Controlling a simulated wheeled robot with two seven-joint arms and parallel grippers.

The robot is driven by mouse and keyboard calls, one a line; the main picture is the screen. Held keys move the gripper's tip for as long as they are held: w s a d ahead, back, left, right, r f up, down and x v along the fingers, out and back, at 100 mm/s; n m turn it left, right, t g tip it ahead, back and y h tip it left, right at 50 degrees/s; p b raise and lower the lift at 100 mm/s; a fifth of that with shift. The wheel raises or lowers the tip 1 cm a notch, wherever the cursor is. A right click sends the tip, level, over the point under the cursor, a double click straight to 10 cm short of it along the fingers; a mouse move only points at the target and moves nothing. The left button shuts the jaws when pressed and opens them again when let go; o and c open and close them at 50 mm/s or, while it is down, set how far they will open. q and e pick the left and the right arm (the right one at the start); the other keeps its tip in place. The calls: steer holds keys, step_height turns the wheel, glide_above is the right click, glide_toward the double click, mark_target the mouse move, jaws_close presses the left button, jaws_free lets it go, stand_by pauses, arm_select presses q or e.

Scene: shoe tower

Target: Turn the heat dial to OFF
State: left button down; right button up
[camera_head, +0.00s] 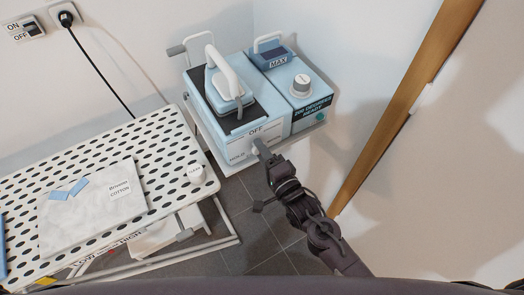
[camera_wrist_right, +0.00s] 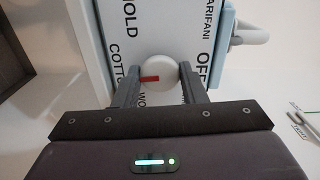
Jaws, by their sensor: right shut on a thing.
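The heat dial (camera_wrist_right: 160,67) is a round white knob with a red pointer mark on the front of the blue-white iron station (camera_head: 268,122). In the right wrist view the red mark points left, toward the COTTON lettering; the OFF lettering (camera_wrist_right: 203,65) is on the right, away from the mark. My right gripper (camera_wrist_right: 157,82) is shut on the dial, one finger on each side. In the head view my right gripper (camera_head: 262,150) is at the station's front face, below the OFF label, and partly hides the dial. My left gripper is not in view.
A perforated ironing board (camera_head: 165,140) with grey cloth (camera_head: 75,215) is at left. A wooden frame (camera_head: 400,95) runs along the right. Grey floor shows between.

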steer(key=n+p, duration=0.4)
steer(key=n, duration=3.1)
steer(key=shift+f, duration=0.1)
steer(key=shift+n+p, duration=0.3)
steer(key=o, duration=1)
steer(key=shift+s, duration=0.15)
